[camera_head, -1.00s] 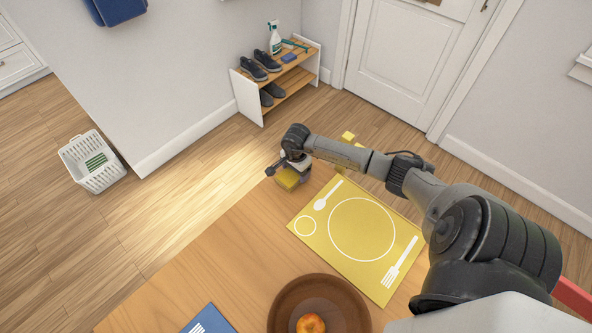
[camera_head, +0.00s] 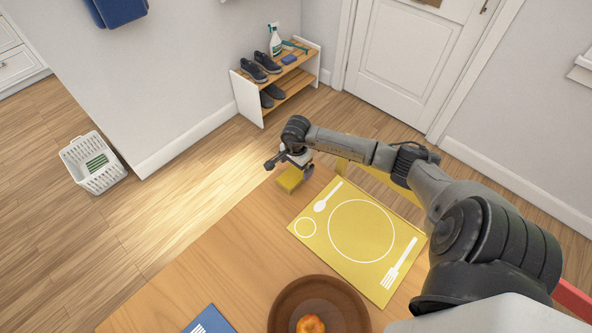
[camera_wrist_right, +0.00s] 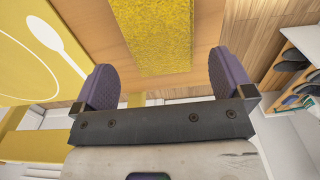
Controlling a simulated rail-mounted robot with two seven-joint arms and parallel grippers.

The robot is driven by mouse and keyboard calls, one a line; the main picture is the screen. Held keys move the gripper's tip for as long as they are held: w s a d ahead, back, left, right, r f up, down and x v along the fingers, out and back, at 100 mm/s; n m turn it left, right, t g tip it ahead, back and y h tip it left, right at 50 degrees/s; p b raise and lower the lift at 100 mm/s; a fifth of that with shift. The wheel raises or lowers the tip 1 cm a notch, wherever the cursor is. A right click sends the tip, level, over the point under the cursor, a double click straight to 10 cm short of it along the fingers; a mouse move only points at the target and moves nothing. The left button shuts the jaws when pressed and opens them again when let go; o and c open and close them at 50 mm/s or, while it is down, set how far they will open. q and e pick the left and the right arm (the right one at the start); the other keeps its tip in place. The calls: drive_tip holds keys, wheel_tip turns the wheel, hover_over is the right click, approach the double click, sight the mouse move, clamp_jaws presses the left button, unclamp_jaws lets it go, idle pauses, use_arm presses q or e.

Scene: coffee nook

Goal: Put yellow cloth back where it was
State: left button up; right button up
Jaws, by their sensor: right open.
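The yellow cloth (camera_head: 290,180) looks like a small thick block and lies on the wooden table near its far left corner. In the right wrist view the yellow cloth (camera_wrist_right: 158,38) shows a rough surface on the wood, ahead of and between my fingers. My right gripper (camera_head: 288,167) is open and empty, just above the cloth. Its two purple-grey pads stand wide apart in the wrist view (camera_wrist_right: 163,82), with a gap between them and the cloth. My left gripper is not in view.
A yellow placemat (camera_head: 318,238) lies right of the cloth. A brown bowl (camera_head: 283,309) with an orange fruit and a blue mat (camera_head: 207,320) are nearer. A shoe rack (camera_head: 247,98) and white basket (camera_head: 94,168) stand on the floor. The table's left middle is clear.

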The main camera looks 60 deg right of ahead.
sight(296, 173)
wheel_tip(296, 173, up, 8)
drive_tip(key=shift+p, duration=0.4)
drive_tip(key=shift+a+f, duration=0.1)
drive_tip(key=shift+f, duration=0.05)
